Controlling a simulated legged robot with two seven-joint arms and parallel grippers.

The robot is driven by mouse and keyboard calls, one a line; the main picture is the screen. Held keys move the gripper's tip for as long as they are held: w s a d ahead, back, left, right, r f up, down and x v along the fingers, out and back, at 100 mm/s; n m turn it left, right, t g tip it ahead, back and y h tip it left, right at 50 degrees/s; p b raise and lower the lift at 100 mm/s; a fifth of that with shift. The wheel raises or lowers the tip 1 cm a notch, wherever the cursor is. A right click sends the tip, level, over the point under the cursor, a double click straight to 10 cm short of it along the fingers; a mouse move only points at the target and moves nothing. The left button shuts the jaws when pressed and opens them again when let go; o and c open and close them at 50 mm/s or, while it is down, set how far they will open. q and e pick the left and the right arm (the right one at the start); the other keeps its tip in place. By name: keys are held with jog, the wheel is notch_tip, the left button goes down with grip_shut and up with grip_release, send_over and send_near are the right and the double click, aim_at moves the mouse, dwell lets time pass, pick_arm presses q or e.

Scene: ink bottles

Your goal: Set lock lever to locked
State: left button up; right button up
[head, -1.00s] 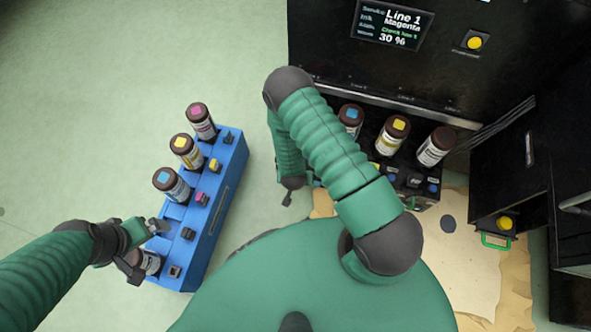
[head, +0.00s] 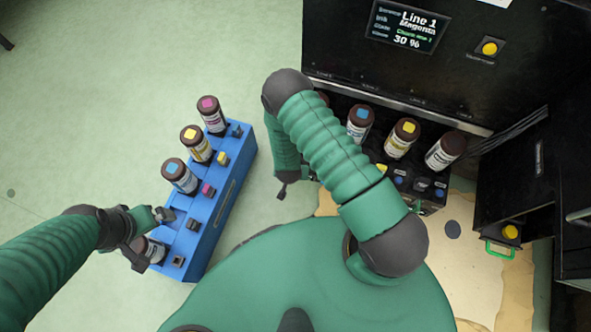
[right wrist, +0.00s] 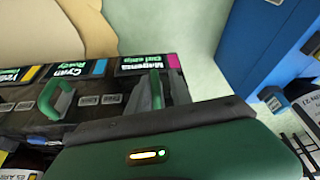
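In the right wrist view, a green lock lever (right wrist: 156,90) stands by the Magenta label (right wrist: 146,66) on the black ink dock. Dark finger-like shapes of my right gripper (right wrist: 158,97) flank this lever; whether they touch it is unclear. A second green lever (right wrist: 55,101) stands by the Cyan label, which reads Ready. In the head view, my right gripper (head: 282,190) hangs at the left end of the dock (head: 432,200), partly behind my own arm. My left gripper (head: 147,237) has its fingers spread around the nearest bottle (head: 154,250) in the blue rack (head: 232,197).
Several bottles stand in the dock, one behind my right arm. The machine's screen (head: 403,25) reads Line 1 Magenta 30 %. An open black door (head: 515,185) is at right.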

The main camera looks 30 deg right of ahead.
jog(key=shift+o, duration=0.6)
jog(key=p+v, duration=0.7)
jog(key=v, duration=1)
jog(key=shift+p, duration=0.4)
jog(key=shift+w, duration=0.1)
